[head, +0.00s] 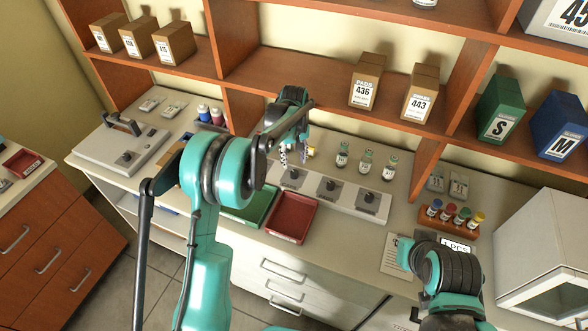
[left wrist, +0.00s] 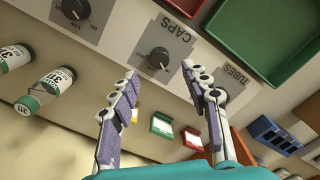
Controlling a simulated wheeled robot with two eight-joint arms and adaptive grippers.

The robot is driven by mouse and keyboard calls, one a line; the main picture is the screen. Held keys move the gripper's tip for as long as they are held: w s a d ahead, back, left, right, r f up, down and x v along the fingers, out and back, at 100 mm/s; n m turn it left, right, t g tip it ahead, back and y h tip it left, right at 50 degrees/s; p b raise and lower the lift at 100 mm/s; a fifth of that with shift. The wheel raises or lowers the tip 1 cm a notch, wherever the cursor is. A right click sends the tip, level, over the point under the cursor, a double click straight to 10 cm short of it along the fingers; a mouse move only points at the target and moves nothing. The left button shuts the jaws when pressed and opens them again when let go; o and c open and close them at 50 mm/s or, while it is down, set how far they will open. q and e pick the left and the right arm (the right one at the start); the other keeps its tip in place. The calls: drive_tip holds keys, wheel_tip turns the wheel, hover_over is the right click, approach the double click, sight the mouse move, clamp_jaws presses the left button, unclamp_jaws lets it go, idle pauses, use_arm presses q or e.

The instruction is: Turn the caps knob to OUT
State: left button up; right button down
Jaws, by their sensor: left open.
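The caps knob is a small black dial on a grey plate marked CAPS (left wrist: 158,60) in the left wrist view. In the head view my left gripper (head: 295,155) hangs above the left end of the panel. My right gripper's fingers do not show.
A TUBES knob (left wrist: 222,98) is partly behind a finger; another knob (left wrist: 75,10) lies on the other side. Several capped vials (head: 366,160) stand behind the panel. Green (head: 250,208) and red (head: 291,215) trays lie in front. A shelf (head: 330,95) overhangs the counter.

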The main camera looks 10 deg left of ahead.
sight(294, 172)
use_arm(q)
wheel_tip(294, 172, down, 6)
drive_tip(key=shift+r+b, duration=0.1)
drive_tip(key=shift+b, duration=0.4)
clamp_jaws()
